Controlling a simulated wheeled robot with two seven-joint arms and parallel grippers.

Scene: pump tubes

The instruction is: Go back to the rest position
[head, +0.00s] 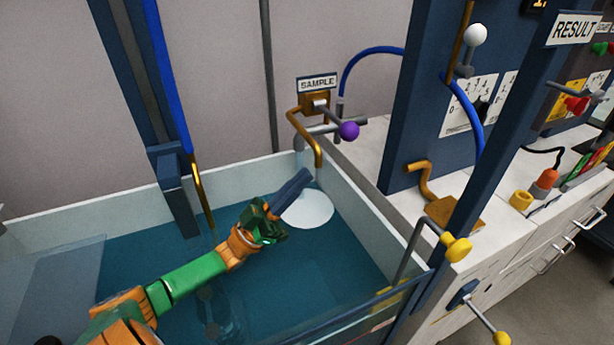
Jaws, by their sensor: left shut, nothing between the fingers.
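My left gripper (302,177) reaches in from the lower left on a green and orange arm. Its dark fingers are shut with nothing between them. It is over the teal-floored tank, with the white disc (315,212) partly behind it. The curved brass SAMPLE spout (318,150) is just above and to the right of the fingertips; I cannot tell the gap in depth. My right gripper is not in view.
The tank's pale right wall (385,235) stands beside the arm. A purple-knobbed lever (348,131) sits by the SAMPLE sign (317,83). A brass tube (202,195) hangs at left. A yellow-knobbed valve (456,247) is at right. A clear panel (55,290) is lower left.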

